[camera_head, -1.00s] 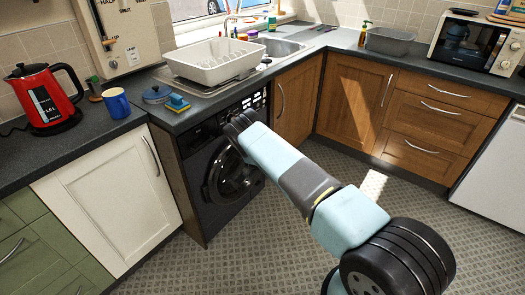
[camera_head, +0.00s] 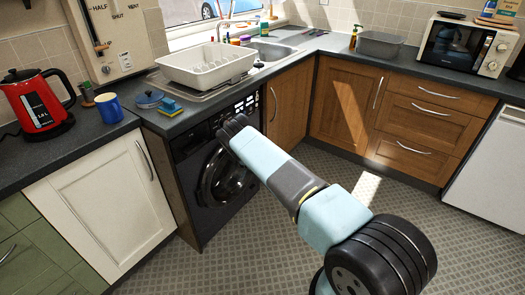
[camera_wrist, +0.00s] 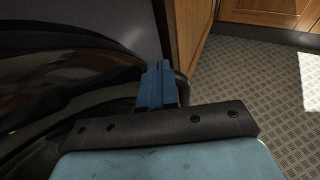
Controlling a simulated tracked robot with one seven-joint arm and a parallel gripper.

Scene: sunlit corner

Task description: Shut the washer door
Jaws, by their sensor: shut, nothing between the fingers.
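The washer (camera_head: 197,148) is a dark front-loader under the counter in the head view. Its round dark door (camera_head: 207,182) is at or near the front face; I cannot tell whether it is fully shut. My gripper (camera_head: 231,127) is at the upper part of the door, just below the control panel, and my arm hides part of the door's right side. In the wrist view, my shut, empty blue fingers (camera_wrist: 155,80) lie beside the dark curved door (camera_wrist: 75,75). Whether they touch it is unclear.
A wooden cupboard (camera_head: 290,103) stands right of the washer, a white cupboard (camera_head: 95,205) left of it. The counter above holds a white dish rack (camera_head: 205,68), a blue mug (camera_head: 108,107) and a red kettle (camera_head: 38,103). The tiled floor (camera_head: 270,225) is clear.

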